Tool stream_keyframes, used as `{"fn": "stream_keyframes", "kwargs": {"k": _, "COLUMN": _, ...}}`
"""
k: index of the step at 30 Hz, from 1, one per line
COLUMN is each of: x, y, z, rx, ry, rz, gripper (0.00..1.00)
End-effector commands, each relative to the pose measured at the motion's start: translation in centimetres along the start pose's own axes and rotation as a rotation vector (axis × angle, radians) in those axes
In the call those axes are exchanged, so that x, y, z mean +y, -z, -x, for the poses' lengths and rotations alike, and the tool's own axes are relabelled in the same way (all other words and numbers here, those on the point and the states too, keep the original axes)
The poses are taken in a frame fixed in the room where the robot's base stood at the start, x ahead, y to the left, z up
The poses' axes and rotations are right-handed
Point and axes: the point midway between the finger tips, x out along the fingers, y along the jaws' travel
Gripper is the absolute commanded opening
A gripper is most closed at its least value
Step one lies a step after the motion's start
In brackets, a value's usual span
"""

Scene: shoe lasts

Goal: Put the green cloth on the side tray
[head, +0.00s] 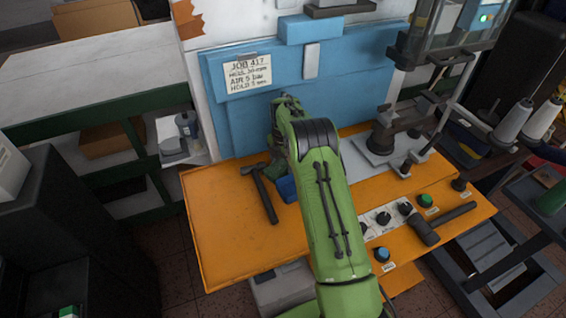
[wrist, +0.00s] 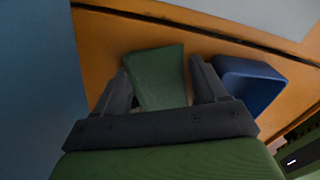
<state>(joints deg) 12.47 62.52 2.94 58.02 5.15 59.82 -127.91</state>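The green cloth (wrist: 160,75) shows between the two dark fingers of my gripper (wrist: 160,72) in the wrist view. The fingers stand well apart, one on each side of it. I see no clear pinch on it. My own green arm covers much of that area, and the fingers are hard to make out there. A grey tray-like surface (head: 492,250) stands low at the right; I cannot tell whether it is the side tray.
The blue block (wrist: 247,82) is close to the right finger; it also shows in the head view (head: 287,189). A hammer (head: 262,192) lies left of the cloth on the bench (head: 215,225). A blue panel rises behind. Knobs and a press occupy the bench's right side.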

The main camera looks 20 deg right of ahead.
Motion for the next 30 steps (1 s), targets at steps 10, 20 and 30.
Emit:
{"fn": "stream_keyframes", "kwargs": {"k": 10, "x": 0.1, "y": -0.1, "z": 0.2, "rx": -0.003, "ry": -0.004, "rz": -0.001, "gripper": 0.90}}
{"fn": "stream_keyframes", "kwargs": {"k": 20, "x": 0.2, "y": -0.1, "z": 6.5, "rx": -0.008, "ry": -0.010, "rz": 0.000, "gripper": 0.90}}
{"fn": "stream_keyframes", "kwargs": {"k": 30, "x": 0.1, "y": 0.0, "z": 12.4, "rx": -0.005, "ry": -0.007, "rz": -0.004, "gripper": 0.90}}
